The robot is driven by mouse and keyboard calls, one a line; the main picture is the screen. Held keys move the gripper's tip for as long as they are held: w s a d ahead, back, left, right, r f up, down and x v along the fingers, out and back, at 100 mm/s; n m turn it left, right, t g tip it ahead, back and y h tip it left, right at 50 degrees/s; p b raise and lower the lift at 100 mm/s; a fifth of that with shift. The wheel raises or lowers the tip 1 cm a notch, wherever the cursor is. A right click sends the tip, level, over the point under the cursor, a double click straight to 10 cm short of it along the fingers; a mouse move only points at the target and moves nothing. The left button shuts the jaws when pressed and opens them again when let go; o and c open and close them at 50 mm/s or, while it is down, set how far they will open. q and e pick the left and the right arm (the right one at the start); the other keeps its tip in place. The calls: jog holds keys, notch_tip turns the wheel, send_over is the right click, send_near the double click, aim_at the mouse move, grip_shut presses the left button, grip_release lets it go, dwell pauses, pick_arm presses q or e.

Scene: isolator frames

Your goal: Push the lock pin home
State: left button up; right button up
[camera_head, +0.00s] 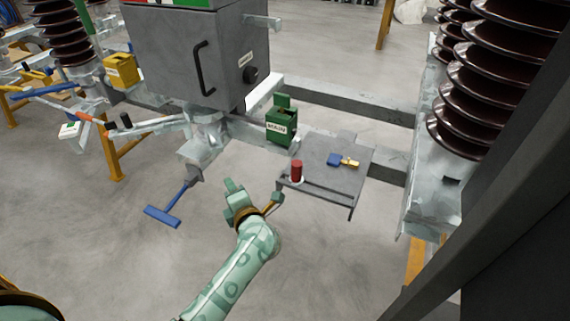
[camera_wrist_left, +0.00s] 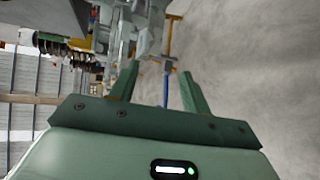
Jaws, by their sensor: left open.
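I cannot tell for sure which part is the lock pin. A blue T-shaped handle (camera_head: 165,214) hangs below the bracket under the grey cabinet (camera_head: 187,60). A red-topped cylinder (camera_head: 297,171) stands at the left edge of a small grey shelf (camera_head: 325,188). My left gripper (camera_head: 234,187) is in the gap between the blue handle and the shelf, apart from the handle. In the left wrist view its two fingers (camera_wrist_left: 159,70) are spread with nothing held between them. My right gripper is not in view.
A blue-and-brass item (camera_head: 342,161) lies on the shelf. A green box (camera_head: 281,127) stands behind it, and a yellow box (camera_head: 121,71) is at left. Grey beams and ribbed brown insulators (camera_head: 500,80) stand at right.

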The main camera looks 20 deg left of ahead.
pick_arm(q)
notch_tip(320, 180, up, 5)
jog(key=w+d+n+g+h, duration=0.2)
jog(key=n+h, duration=0.1)
jog(key=n, duration=0.2)
jog(key=n+h, duration=0.1)
jog(key=h, duration=0.7)
send_near(294, 170)
notch_tip(294, 170, down, 2)
jog(key=shift+t, duration=0.4)
jog(key=b+x, duration=0.7)
jog(key=x, duration=0.3)
jog(key=shift+w, duration=0.15)
jog(key=shift+w+f+b, duration=0.15)
jog(key=shift+w+b, duration=0.2)
jog(key=shift+w, duration=0.05)
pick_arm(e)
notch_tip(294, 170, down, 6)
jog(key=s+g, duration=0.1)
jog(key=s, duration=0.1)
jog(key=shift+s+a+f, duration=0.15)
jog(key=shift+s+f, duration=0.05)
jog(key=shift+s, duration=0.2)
pick_arm(q)
grip_shut()
